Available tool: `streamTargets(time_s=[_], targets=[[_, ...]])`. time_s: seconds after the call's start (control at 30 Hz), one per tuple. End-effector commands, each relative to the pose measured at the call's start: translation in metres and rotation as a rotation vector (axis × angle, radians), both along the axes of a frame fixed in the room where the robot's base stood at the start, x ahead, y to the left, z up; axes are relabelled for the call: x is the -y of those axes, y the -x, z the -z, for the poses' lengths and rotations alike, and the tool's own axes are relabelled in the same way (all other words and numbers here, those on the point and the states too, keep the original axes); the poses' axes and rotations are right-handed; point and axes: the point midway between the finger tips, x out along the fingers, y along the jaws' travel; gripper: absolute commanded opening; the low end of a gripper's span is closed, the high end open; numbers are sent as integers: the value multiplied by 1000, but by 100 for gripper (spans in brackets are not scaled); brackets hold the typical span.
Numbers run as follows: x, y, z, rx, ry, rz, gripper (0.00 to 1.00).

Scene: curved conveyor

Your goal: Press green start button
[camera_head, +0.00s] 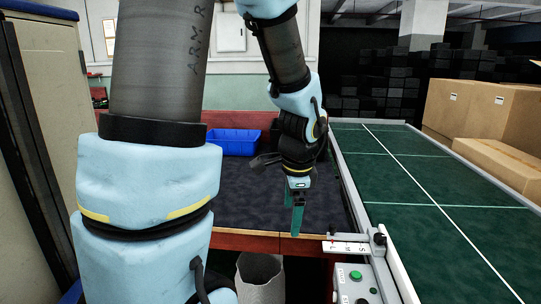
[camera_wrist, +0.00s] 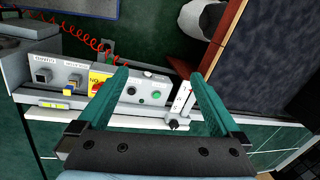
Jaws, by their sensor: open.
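The green start button (camera_head: 355,275) sits on a light grey control box (camera_head: 346,293) at the conveyor's near edge in the head view. In the wrist view the green button (camera_wrist: 156,97) shows between my two fingers, next to a dark round button (camera_wrist: 131,91). My gripper (camera_head: 296,222) points down above the table's front edge, up and to the left of the button in the head view. Its teal fingers (camera_wrist: 155,82) are apart, empty in the wrist view. The gripper appears apart from the box.
The green conveyor (camera_head: 420,185) has a metal rail along its left side. A white ruler-like bracket (camera_head: 346,247) stands just behind the button. A blue bin (camera_head: 233,141) sits on the dark table (camera_head: 245,190). Cardboard boxes (camera_head: 485,108) lie at the right. A red coiled cord (camera_wrist: 88,40) hangs behind the box.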

Motion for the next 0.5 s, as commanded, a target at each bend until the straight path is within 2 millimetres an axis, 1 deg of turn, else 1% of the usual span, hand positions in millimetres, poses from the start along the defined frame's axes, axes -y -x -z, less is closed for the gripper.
streamTargets(time_s=[0.03, 0.1, 0.2, 0.3, 0.33, 0.4, 0.5], targets=[[-22, 2, 1, -9, 37, -183, 100], [-47, 7, 2, -18, 92, -443, 100], [-77, 16, 3, -28, 163, -784, 100], [-98, 24, 4, -35, 218, -1053, 100], [-103, 26, 4, -36, 231, -1118, 100], [-111, 30, 5, -39, 254, -1235, 100], [-117, 34, 5, -41, 273, -1331, 100]])
